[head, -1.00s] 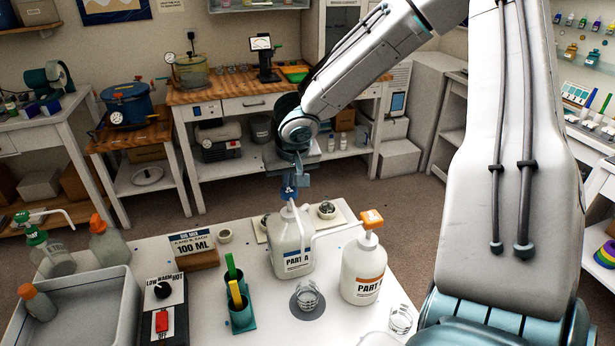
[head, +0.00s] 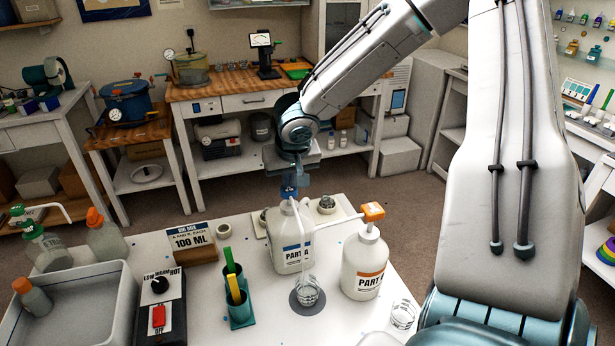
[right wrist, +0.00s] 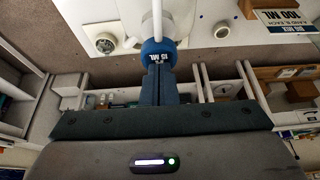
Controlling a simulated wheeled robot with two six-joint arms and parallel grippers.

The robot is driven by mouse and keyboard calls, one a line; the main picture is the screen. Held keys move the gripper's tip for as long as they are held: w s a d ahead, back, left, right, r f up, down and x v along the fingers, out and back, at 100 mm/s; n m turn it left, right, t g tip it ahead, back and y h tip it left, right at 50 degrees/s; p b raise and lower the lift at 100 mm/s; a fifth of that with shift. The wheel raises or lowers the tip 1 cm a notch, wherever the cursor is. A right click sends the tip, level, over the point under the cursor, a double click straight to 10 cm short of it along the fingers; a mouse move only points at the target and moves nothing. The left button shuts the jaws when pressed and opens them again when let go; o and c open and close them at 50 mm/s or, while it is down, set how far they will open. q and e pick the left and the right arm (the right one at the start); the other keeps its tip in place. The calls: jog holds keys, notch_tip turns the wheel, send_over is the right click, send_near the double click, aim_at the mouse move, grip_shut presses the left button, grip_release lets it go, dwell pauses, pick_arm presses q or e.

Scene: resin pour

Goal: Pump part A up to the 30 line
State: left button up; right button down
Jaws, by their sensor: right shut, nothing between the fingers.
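The Part A bottle (head: 287,244), white with a blue label, stands on the white table. Its blue pump head (head: 289,192) is largely hidden by my right gripper (head: 291,178); in the right wrist view the blue pump head (right wrist: 158,50) marked 15 ML sits at my shut fingertips (right wrist: 159,66). A clear cup (head: 308,291) stands on a grey round pad (head: 297,305) under the spout end; a thin stream seems to fall into it. The 30 line and the level are too small to read. My left gripper is out of view.
The Part B bottle (head: 363,265) with an orange pump (head: 372,212) stands just right of Part A. Another clear cup (head: 403,315) is near the right edge.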

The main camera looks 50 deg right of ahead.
jog(key=shift+f, duration=0.35)
jog(key=shift+r, duration=0.15)
notch_tip(320, 180, up, 3)
jog(key=shift+f+p, duration=0.15)
jog(key=shift+p, duration=0.95)
